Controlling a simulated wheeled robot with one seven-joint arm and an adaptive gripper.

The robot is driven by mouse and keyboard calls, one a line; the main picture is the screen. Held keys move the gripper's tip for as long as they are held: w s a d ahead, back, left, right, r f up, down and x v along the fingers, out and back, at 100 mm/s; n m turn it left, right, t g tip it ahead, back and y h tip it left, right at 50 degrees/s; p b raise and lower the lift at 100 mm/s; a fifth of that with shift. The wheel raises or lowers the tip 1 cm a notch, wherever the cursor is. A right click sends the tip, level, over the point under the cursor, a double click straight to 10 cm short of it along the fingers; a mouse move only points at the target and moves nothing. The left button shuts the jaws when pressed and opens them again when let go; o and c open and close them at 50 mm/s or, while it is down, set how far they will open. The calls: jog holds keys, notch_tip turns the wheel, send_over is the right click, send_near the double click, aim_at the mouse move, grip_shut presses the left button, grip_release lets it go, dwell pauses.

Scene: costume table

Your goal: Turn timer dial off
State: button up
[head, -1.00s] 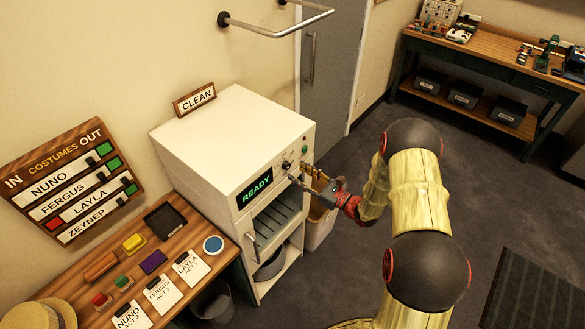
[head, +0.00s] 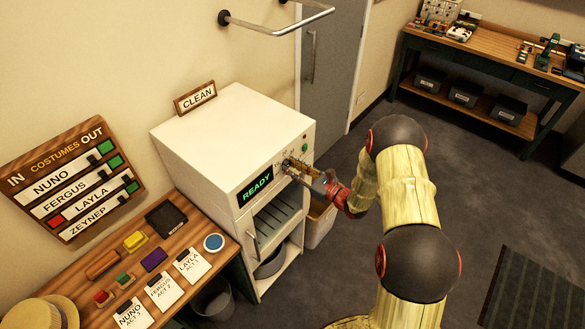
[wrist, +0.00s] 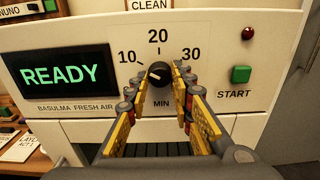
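The timer dial (wrist: 160,74) is a small black round knob on the white cabinet's front panel, below the printed 10, 20 and 30 and above "MIN". Its light pointer mark appears to face left, below the 10; the exact setting is hard to read. My gripper (wrist: 159,73) is open, with one yellow-padded finger on each side of the dial. The fingertips are very close to the knob; I cannot tell whether they touch it. In the head view my gripper (head: 293,166) is at the panel and partly covers the dial. The cabinet (head: 215,135) display (wrist: 58,74) reads READY.
A green START button (wrist: 241,74) and a dark red lamp (wrist: 248,33) are right of the dial. A costume table (head: 190,295) with cards and coloured blocks stands left of the cabinet. A bin (head: 318,225) stands beside the cabinet, below my arm.

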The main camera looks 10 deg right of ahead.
grip_shut()
jog(key=shift+f+n+b, duration=0.1)
jog(key=shift+n+b, duration=0.2)
jog(key=shift+b, duration=0.25)
jog(key=n+b, duration=0.2)
jog(key=b, duration=0.1)
jog(key=shift+f, duration=0.1)
jog(key=n+b, duration=0.3)
jog(key=b, duration=0.2)
jog(key=shift+d+n, duration=0.1)
jog(key=shift+n, duration=0.2)
jog(key=n+b, duration=0.4)
jog(key=b, duration=0.2)
jog(key=shift+n+b, duration=0.8)
jog(key=shift+b, duration=0.4)
jog(key=shift+r, duration=0.25)
